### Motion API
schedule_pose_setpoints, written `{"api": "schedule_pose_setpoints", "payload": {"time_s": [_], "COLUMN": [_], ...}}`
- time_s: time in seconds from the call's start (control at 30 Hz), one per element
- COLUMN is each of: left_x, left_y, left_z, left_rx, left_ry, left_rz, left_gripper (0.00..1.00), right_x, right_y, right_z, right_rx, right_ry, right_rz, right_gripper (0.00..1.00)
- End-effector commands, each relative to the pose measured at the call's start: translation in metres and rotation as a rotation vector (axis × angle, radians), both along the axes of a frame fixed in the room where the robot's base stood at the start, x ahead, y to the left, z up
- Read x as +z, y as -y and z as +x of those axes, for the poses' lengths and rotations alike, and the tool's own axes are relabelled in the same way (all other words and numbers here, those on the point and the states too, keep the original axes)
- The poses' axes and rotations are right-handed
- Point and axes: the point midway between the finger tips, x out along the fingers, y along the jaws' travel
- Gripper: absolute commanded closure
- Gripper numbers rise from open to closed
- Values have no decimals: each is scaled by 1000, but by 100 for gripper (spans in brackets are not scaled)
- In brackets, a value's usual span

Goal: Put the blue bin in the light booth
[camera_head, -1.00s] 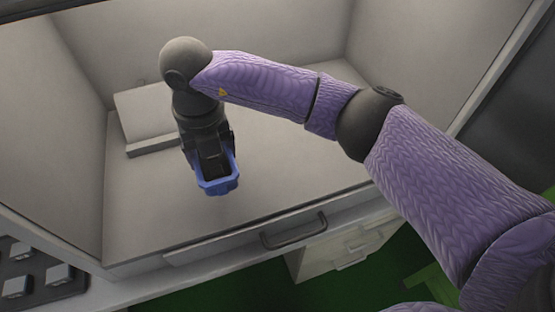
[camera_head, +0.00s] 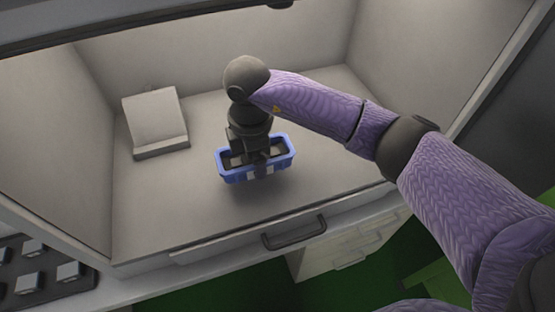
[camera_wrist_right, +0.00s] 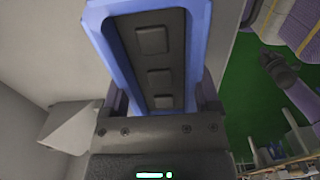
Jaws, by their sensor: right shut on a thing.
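The blue bin (camera_head: 232,174) is inside the light booth (camera_head: 150,215), above the middle of its pale floor, with a shadow below it. My right gripper (camera_head: 262,166) reaches down over the bin and is shut on it. In the right wrist view the blue bin (camera_wrist_right: 200,40) fills the top centre, with a dark insert holding several square pieces inside. The right gripper (camera_wrist_right: 160,105) shows below it there. I cannot tell whether the bin touches the booth floor. My left gripper is not in view.
A pale angled stand (camera_head: 157,122) sits at the booth's back left. Side and back walls enclose the booth. A drawer handle (camera_head: 293,232) is on its front edge. A dark tray with several square pieces (camera_head: 45,270) is at the lower left. The booth floor around the bin is clear.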

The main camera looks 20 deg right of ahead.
Motion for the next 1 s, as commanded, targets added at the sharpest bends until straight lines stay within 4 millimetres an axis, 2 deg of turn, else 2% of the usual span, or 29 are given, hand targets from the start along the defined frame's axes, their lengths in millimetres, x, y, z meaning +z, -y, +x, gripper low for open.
{"api": "schedule_pose_setpoints", "payload": {"time_s": [0.03,0.1,0.2,0.43,0.73,0.77,0.8,0.87,1.0], "left_x": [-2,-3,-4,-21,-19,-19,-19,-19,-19], "left_y": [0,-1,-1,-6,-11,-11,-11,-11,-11], "left_z": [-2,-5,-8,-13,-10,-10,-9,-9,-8], "left_rx": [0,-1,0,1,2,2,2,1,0], "left_ry": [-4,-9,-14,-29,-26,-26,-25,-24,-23], "left_rz": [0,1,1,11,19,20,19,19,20], "left_gripper": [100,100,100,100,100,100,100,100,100], "right_x": [-1,-2,-2,-39,-38,-39,-38,-38,-38], "right_y": [15,31,42,43,43,43,43,43,43], "right_z": [0,1,1,1,1,1,1,1,1], "right_rx": [-4,-2,1,2,2,2,2,2,2], "right_ry": [0,-1,-1,-5,-1,-1,-1,-1,-1], "right_rz": [-1,-1,0,0,1,1,1,1,1], "right_gripper": [84,84,84,84,84,19,11,0,0]}}
